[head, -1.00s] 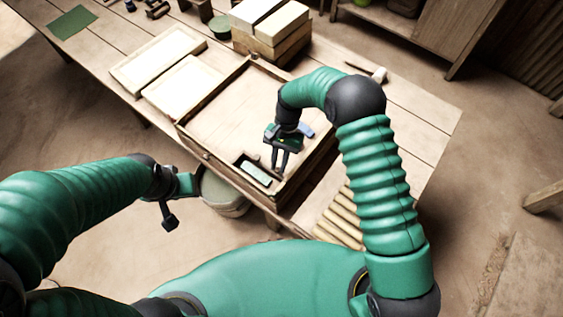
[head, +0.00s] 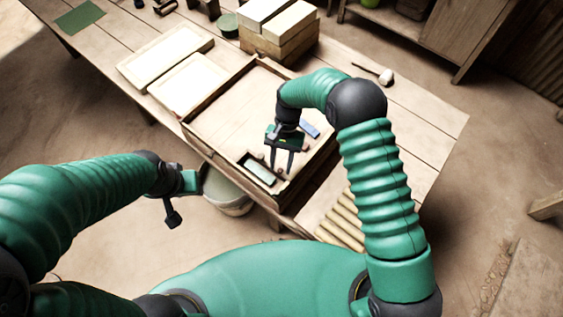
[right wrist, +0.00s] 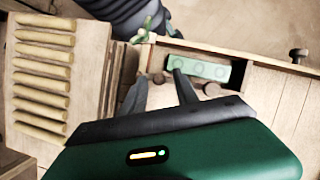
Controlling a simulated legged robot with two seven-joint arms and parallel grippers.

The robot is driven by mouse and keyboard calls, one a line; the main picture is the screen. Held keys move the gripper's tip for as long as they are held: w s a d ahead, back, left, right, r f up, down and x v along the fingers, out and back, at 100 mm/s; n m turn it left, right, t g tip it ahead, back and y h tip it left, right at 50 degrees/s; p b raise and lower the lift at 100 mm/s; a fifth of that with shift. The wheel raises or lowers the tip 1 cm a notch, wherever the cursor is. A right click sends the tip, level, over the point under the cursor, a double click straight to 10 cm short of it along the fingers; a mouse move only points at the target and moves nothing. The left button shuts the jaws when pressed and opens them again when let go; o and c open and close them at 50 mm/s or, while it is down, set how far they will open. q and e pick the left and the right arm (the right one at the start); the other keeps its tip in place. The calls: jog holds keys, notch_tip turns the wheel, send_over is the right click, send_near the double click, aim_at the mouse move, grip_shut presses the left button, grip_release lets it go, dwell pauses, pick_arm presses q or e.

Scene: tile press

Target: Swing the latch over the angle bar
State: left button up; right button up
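A wooden press frame (head: 190,134) lies on the table, with a pale green bar (head: 262,172) in a recess at its near corner. The bar also shows in the right wrist view (right wrist: 200,67), with round marks on it. I cannot single out the angle bar for certain. My right gripper (head: 282,168) is open and empty, its fingers pointing down beside the recess.
A blue piece (head: 310,128) lies in the frame beyond my right gripper. Wooden slats (head: 341,219) lie at the near right. Pale tiles (head: 188,83) and stacked blocks (head: 278,29) stand behind the frame. A mallet (head: 386,76) lies at the back right. The bucket (head: 228,196) stands below the table edge.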

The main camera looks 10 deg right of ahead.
jog(key=shift+w+r, duration=0.1)
jog(key=b+v, duration=0.2)
jog(key=v, duration=1.4)
jog(key=shift+r+b, duration=0.3)
jog(key=shift+w, duration=0.1)
jog(key=s+d+f+n+t+h, duration=0.1)
jog(key=s+d+n+t, duration=0.1)
jog(key=s+d, duration=0.4)
jog(key=s+d+f+n+t, duration=0.2)
jog(key=s+d+t, duration=0.2)
jog(key=s, duration=0.8)
jog(key=d, duration=0.2)
jog(key=shift+d+t+h, duration=0.4)
jog(key=shift+a+f, duration=0.1)
